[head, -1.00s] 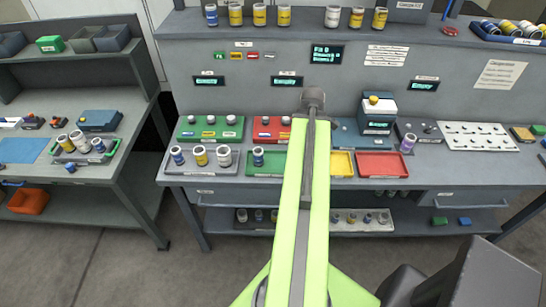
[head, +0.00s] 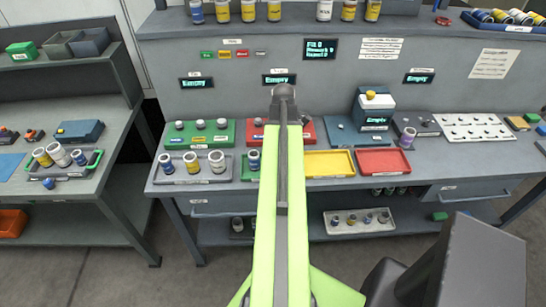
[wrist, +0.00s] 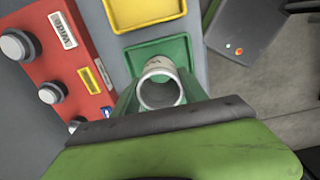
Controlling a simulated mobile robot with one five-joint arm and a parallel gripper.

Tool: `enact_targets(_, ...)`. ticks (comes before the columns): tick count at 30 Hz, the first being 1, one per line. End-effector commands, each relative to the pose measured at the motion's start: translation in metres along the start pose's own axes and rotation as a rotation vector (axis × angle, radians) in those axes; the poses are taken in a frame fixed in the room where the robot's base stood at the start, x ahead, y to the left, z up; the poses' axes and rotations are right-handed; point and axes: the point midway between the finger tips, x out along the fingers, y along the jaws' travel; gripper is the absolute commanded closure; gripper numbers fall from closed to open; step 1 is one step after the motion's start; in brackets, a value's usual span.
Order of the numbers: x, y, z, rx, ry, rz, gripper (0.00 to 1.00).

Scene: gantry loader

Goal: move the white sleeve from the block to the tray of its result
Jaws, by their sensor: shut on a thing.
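My gripper (wrist: 160,92) is shut on the white sleeve (wrist: 158,70), seen from above as a pale hollow ring in the wrist view. Behind the sleeve is the green tray (wrist: 174,43); I cannot tell whether the sleeve touches it. The red block (wrist: 72,50), with grey knobs, lies left of it. In the head view my arm reaches over the bench and hides the gripper and held sleeve. The red block (head: 306,131) stands behind the green tray (head: 243,172), partly hidden. The yellow tray (head: 328,163) and red tray (head: 383,162) are to the right.
A blue-topped sleeve (head: 254,160) stands at the green tray. A grey tray (head: 172,181) with several sleeves is left of it. The green block (head: 190,142) is behind. A blue-grey machine (head: 374,110) stands right of the red block. A shelf with cans runs above.

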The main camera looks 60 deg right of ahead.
Motion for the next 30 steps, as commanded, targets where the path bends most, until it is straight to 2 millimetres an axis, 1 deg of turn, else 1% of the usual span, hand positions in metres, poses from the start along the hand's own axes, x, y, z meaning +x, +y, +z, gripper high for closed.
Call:
enact_targets(7,0.041,0.000,-0.003,-0.004,0.001,0.000,1.00)
enact_targets(9,0.043,0.000,-0.004,-0.006,0.001,0.000,1.00)
enact_targets(12,0.038,-0.001,-0.006,-0.010,0.001,0.000,1.00)
enact_targets(15,0.038,-0.001,-0.007,-0.012,0.001,0.000,1.00)
enact_targets(19,0.043,-0.001,-0.007,-0.013,0.001,0.000,1.00)
enact_targets(20,0.042,-0.001,-0.007,-0.013,0.000,0.000,0.48)
enact_targets(24,0.041,-0.001,-0.007,-0.012,0.000,0.000,0.30)
enact_targets(25,0.041,-0.001,-0.007,-0.012,0.000,0.000,0.28)
enact_targets(30,0.041,-0.001,-0.007,-0.012,0.000,0.000,0.28)
